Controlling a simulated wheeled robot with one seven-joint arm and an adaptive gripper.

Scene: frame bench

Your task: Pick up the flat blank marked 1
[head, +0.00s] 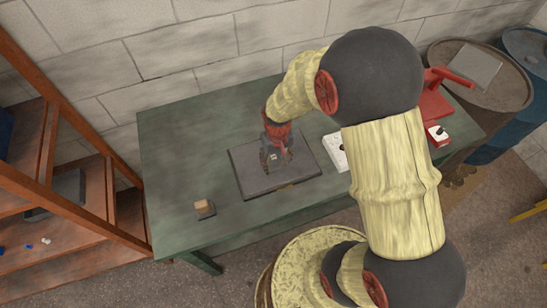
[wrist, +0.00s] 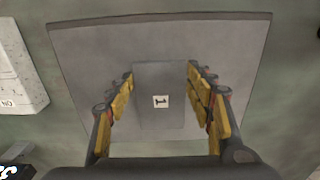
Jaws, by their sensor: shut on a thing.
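The flat blank (wrist: 160,122) is a grey rectangular piece with a white label reading 1, shown in the middle of the wrist view. My gripper (wrist: 161,76) has its yellow-padded fingers on the blank's left and right sides and is shut on it. A dark grey square plate (wrist: 85,52) lies beneath and around the blank; I cannot tell whether the blank touches it. In the head view, the plate (head: 247,181) lies on the green bench, and my gripper (head: 277,156) is over its middle, partly hiding the blank.
On the green bench (head: 180,135), a small tan block on a dark base (head: 204,207) stands at front left. A white panel (head: 333,148) lies right of the plate. A red vise-like tool (head: 436,100) is at the right end. Wooden shelves (head: 60,190) stand left, barrels (head: 505,90) right.

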